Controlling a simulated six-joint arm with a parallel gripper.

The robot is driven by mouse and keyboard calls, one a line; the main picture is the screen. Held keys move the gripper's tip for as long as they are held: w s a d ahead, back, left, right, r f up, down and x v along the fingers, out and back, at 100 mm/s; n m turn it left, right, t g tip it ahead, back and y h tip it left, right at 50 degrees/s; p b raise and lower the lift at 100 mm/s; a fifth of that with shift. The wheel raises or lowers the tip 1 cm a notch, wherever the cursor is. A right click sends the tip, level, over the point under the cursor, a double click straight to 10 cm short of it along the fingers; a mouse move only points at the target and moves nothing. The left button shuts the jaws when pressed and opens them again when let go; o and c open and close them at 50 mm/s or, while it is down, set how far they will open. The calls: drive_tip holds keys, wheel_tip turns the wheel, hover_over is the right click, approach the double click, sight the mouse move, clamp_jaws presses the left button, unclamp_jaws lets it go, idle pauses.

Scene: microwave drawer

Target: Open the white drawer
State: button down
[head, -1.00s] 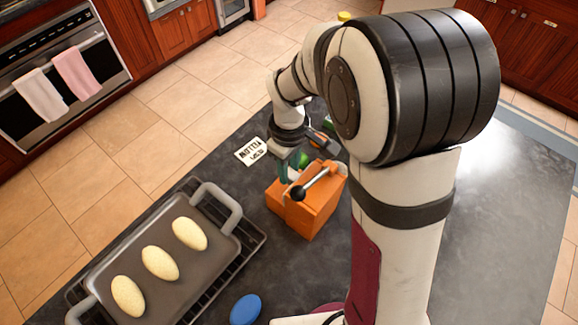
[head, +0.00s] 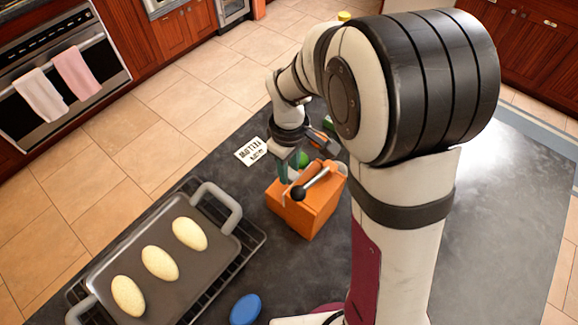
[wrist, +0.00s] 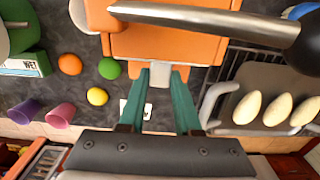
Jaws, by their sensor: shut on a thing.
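An orange box (head: 308,205) stands on the dark counter, with a long metal lever ending in a black knob (head: 298,193) on top. My gripper (head: 289,170) is at its far left side, with the arm reaching over the counter. In the wrist view, the green fingers of my gripper (wrist: 161,74) are shut on a small pale grey-white piece (wrist: 159,76) at the edge of the orange box (wrist: 165,45). It looks like a tab or handle, but I cannot tell whether it belongs to the white drawer. No drawer front shows clearly, and no open gap is visible.
A grey griddle (head: 210,252) with pale oval items lies left of the box, beside a blue oval (head: 245,309). A printed card (head: 251,151) lies near my gripper. The wrist view shows a green ball (wrist: 110,68), orange ball (wrist: 70,64), yellow ball (wrist: 97,96) and two cups (wrist: 60,115).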

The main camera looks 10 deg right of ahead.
drive_tip(key=w+a, duration=0.6)
drive_tip(key=c, duration=0.6)
unclamp_jaws()
drive_tip(key=shift+r, duration=0.1)
wheel_tip(320, 180, up, 16)
drive_tip(key=shift+s+d, duration=0.1)
